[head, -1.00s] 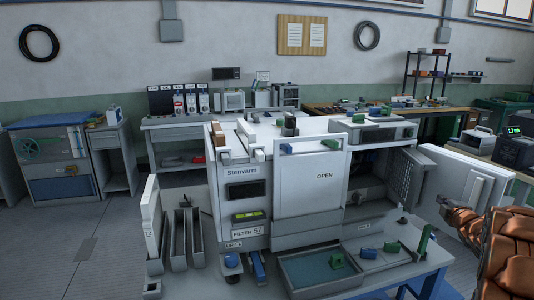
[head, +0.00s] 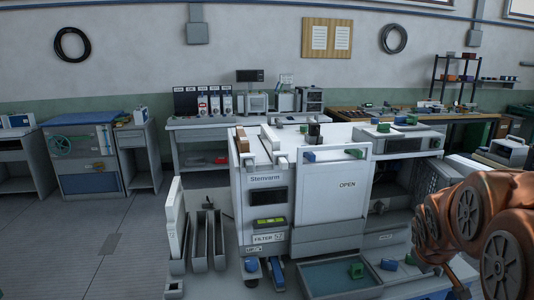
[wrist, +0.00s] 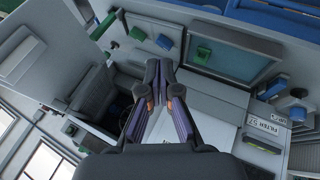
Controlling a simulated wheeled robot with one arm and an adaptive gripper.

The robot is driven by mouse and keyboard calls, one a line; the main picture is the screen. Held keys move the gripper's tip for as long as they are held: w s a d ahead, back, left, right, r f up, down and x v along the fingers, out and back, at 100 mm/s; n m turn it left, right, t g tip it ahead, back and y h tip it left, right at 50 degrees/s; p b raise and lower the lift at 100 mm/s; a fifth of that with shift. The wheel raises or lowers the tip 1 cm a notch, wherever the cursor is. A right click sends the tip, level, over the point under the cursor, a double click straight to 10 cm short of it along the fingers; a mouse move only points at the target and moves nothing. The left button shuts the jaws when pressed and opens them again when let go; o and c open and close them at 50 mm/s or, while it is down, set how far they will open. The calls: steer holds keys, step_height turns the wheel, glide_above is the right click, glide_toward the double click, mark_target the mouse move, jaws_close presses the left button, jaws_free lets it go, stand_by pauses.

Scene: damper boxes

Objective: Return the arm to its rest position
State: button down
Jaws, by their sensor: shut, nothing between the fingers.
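My gripper (wrist: 160,68) is shut and empty in the wrist view, its dark fingers together above the machine's front. My copper-coloured arm fills the right edge of the head view. The gripper's fingers cannot be made out there. The white Stenvarm machine (head: 266,222) stands in the middle of the head view with its white OPEN panel (head: 335,205) at the front. A blue-lined tray (head: 325,280) lies below it with a green block (head: 356,270) in it. The tray (wrist: 225,55) also shows in the wrist view.
Narrow grey bins (head: 200,240) and an upright white panel (head: 174,220) stand left of the machine. Green and blue blocks lie on top of the machine and on the shelf beside the tray. The floor (head: 90,255) at the left is clear.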

steer(key=s+a+m+g+y, duration=0.1)
steer(key=s+a+g, duration=0.1)
steer(key=s+a, duration=0.5)
steer(key=s+a+f+g+y+p, duration=0.1)
steer(key=s+a+g+y, duration=0.1)
steer(key=s+a, duration=0.5)
steer(key=s+a+f+m+g+y, duration=0.1)
steer(key=s+a+g, duration=0.2)
steer(key=s+a, duration=0.4)
steer(key=s, duration=0.9)
steer(key=shift+a+m, duration=0.15)
steer(key=shift+m, duration=0.15)
steer(key=shift+a+f, duration=0.1)
